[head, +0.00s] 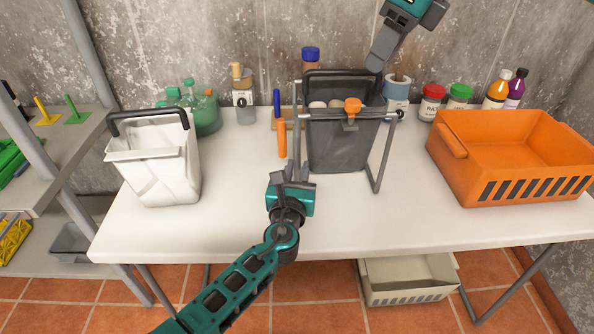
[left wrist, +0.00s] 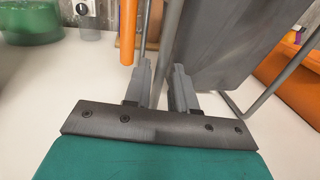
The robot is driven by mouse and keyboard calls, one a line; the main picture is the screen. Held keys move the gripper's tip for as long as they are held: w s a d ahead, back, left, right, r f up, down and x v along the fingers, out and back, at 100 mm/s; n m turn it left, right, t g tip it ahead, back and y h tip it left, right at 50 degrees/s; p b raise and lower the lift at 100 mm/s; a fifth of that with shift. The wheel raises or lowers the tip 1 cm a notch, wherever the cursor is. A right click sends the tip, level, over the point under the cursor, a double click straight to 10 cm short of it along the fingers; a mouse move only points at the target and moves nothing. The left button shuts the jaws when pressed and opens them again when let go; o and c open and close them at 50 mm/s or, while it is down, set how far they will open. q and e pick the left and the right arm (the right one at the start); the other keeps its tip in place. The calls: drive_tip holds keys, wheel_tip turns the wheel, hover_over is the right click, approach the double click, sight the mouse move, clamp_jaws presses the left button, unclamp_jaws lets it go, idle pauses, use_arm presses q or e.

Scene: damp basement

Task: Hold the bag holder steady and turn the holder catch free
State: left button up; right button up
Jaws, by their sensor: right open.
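The bag holder (head: 388,155) is a grey metal frame standing on the white table, with a dark grey bag (head: 340,150) hanging in it. The holder catch (head: 352,106) is an orange knob at the front of the frame's top bar. My left gripper (head: 291,180) is at the frame's left upright; in the left wrist view my left gripper (left wrist: 162,85) has its fingers close on both sides of this grey post. My right gripper (head: 377,62) is open and empty, above and behind the bag's right rim, apart from the catch. Its fingertips are partly hard to make out.
A white bag (head: 155,165) stands at left, an orange crate (head: 510,160) at right. The front middle of the table is clear.

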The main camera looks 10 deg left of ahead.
use_arm(q)
clamp_jaws()
idle(1.5)
